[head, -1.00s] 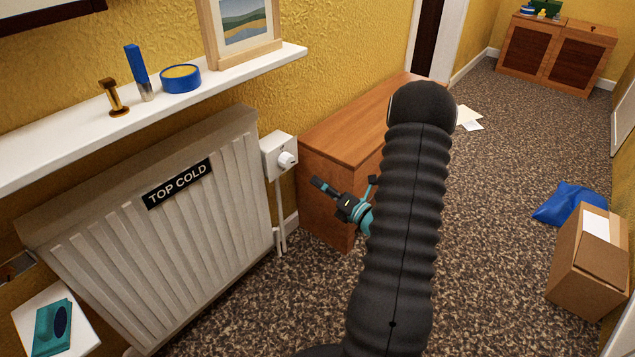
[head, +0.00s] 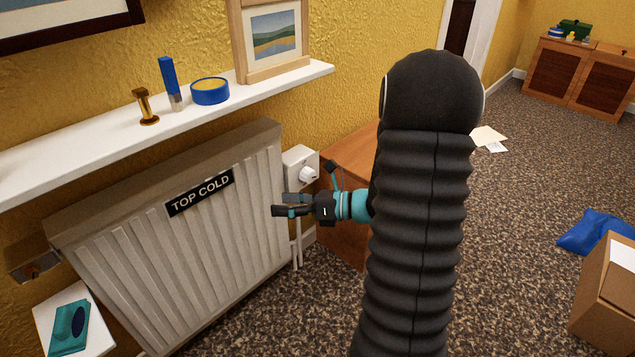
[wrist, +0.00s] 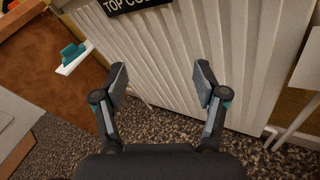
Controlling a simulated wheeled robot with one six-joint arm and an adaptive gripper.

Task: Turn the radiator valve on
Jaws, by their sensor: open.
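The white radiator (head: 200,270) has a black "TOP COLD" label (head: 200,192) and stands against the yellow wall. At its upper right end is a white box with a round white knob, the likely radiator valve (head: 307,175), with pipes running down below it. My gripper (head: 282,205) is open and empty, in front of the radiator's right end, below and left of the knob. In the wrist view the open fingers (wrist: 160,80) face the radiator's ribs (wrist: 160,60). A pale pipe (wrist: 290,130) shows at the right there; the knob itself is not visible.
A white shelf (head: 60,165) above holds a brass piece, a blue item, a blue tape roll (head: 210,92) and a framed picture (head: 276,40). A wooden cabinet (head: 340,235) stands right of the valve, partly behind my arm. A cardboard box (head: 605,300) and blue bag (head: 590,232) lie right.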

